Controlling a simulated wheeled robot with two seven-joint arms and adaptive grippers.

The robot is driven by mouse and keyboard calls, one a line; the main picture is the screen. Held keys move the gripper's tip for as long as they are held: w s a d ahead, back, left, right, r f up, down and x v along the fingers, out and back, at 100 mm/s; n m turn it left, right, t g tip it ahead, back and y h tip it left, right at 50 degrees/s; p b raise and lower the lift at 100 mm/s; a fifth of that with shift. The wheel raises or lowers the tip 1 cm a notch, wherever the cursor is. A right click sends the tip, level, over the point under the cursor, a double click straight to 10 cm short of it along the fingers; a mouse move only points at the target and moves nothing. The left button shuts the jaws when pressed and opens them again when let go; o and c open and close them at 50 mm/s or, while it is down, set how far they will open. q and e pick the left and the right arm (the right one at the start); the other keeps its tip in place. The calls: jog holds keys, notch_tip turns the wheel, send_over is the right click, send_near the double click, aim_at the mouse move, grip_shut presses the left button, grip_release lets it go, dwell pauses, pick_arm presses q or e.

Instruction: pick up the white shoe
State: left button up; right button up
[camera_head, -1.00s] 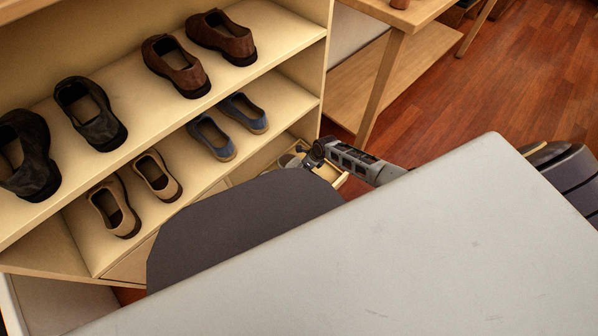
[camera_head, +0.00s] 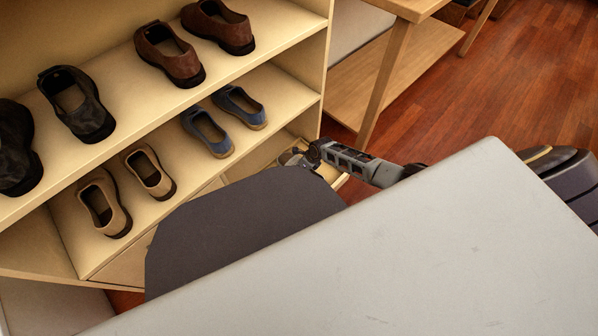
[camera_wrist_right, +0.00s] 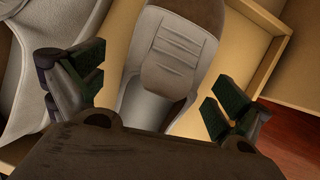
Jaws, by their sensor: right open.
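A second pale shoe (camera_wrist_right: 40,60) is at the left edge of that view. My right gripper (camera_wrist_right: 152,98) is open, with its dark finger pads on either side of the first shoe. I cannot tell whether they touch it. In the head view my right gripper (camera_head: 312,155) is at the open drawer, where a small part of a shoe (camera_head: 289,157) shows; the rest is hidden. My left gripper is not in view.
The shelf unit (camera_head: 290,45) holds brown (camera_head: 170,55), black (camera_head: 75,103), tan (camera_head: 104,203) and blue (camera_head: 208,132) shoes above the drawer. The drawer wall (camera_wrist_right: 268,60) stands close right of my gripper. A wooden table (camera_head: 385,80) stands behind; the red floor (camera_head: 520,60) is clear at right.

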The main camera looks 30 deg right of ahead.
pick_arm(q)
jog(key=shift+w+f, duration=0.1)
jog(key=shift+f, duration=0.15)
pick_arm(e)
jog(key=shift+w+f, duration=0.1)
jog(key=shift+f, duration=0.3)
jog(key=shift+a, duration=0.1)
jog(key=shift+c, duration=0.4)
jog(key=c, duration=1.3)
jog(key=shift+o, duration=0.2)
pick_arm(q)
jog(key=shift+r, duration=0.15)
pick_arm(e)
jog(key=shift+r, duration=0.2)
